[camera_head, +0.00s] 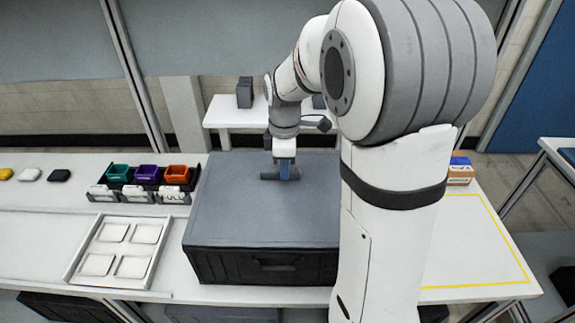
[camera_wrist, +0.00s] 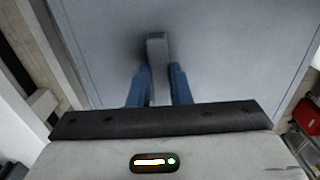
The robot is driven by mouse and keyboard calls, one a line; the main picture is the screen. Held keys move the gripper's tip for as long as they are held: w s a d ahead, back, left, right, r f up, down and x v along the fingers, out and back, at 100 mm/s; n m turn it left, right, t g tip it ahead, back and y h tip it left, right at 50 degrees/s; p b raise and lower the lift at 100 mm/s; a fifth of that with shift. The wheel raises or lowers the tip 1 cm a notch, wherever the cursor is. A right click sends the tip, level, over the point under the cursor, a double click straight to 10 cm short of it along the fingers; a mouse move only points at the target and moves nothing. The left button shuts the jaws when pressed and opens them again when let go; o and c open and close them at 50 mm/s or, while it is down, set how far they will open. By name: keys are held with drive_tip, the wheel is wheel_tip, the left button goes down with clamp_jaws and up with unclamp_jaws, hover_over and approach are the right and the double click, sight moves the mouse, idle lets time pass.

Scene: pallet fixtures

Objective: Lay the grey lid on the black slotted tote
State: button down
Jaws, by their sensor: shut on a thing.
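The grey lid (camera_head: 255,215) lies level over the top of the black slotted tote (camera_head: 220,266) in the head view. Its front edge lines up closely with the tote's front rim, and I see no clear gap between them. The lid's right side is hidden behind my arm. My gripper (camera_head: 286,174) points down at the back half of the lid and is shut on its raised grey handle (camera_head: 268,176). In the wrist view, the blue fingers of my gripper (camera_wrist: 159,88) stand on both sides of the handle (camera_wrist: 157,48), above the flat lid (camera_wrist: 220,50).
A white tray (camera_head: 95,282) with several square pads lies left of the tote. Green, purple and orange bins (camera_head: 148,173) stand behind it. A yellow-outlined area (camera_head: 475,245) on the right is mostly clear. A small orange-and-blue box (camera_head: 460,171) sits at its back.

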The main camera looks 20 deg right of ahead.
drive_tip(key=shift+f+b, duration=0.3)
drive_tip(key=shift+f, duration=0.1)
idle(0.3)
drive_tip(key=c, duration=1.3)
unclamp_jaws()
drive_tip(key=shift+o, duration=0.2)
wheel_tip(320, 180, up, 8)
drive_tip(key=shift+f+b, duration=0.1)
drive_tip(key=shift+b, duration=0.2)
